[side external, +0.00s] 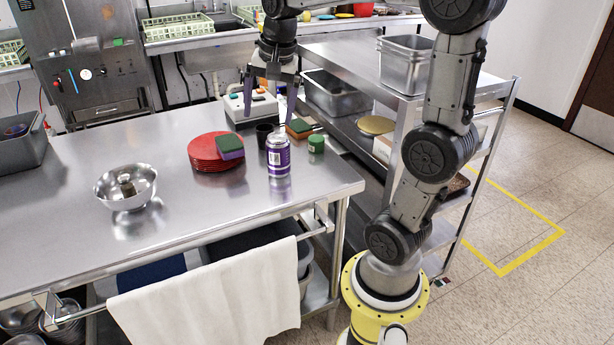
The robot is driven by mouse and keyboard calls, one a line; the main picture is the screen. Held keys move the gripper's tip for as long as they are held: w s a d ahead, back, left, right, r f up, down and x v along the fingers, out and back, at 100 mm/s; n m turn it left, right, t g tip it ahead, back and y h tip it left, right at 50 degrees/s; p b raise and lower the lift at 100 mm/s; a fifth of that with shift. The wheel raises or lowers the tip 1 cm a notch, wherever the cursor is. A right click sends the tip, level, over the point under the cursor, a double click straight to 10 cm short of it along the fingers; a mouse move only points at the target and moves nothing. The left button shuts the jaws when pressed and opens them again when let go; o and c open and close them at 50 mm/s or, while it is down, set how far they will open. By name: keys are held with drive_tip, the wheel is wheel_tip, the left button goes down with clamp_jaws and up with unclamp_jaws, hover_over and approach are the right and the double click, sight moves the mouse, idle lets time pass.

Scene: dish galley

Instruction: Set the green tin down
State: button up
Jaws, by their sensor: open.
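The green tin (316,144) is a small green cylinder. It stands upright on the steel table (220,215), near the table's right edge. My gripper (269,112) is open, with its purple fingers pointing down and spread apart. It hangs up and to the left of the tin in the picture, apart from it, and nothing shows between the fingers. The exact height of the fingers over the table is hard to tell.
A purple can (278,157), a dark cup (264,134) and a sponge (299,128) stand close to the tin. Red plates (208,153) carry another sponge (230,147). A metal bowl (126,188) sits left. The table's front middle is clear.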

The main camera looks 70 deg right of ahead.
drive_tip(key=s+a+f+n+t+y, duration=0.1)
drive_tip(key=s+a+f+n+t, duration=0.2)
drive_tip(key=s+a+n, duration=1)
drive_tip(key=shift+a+f+n, duration=0.85)
drive_tip(key=shift+f+n, duration=0.05)
drive_tip(key=shift+n, duration=0.2)
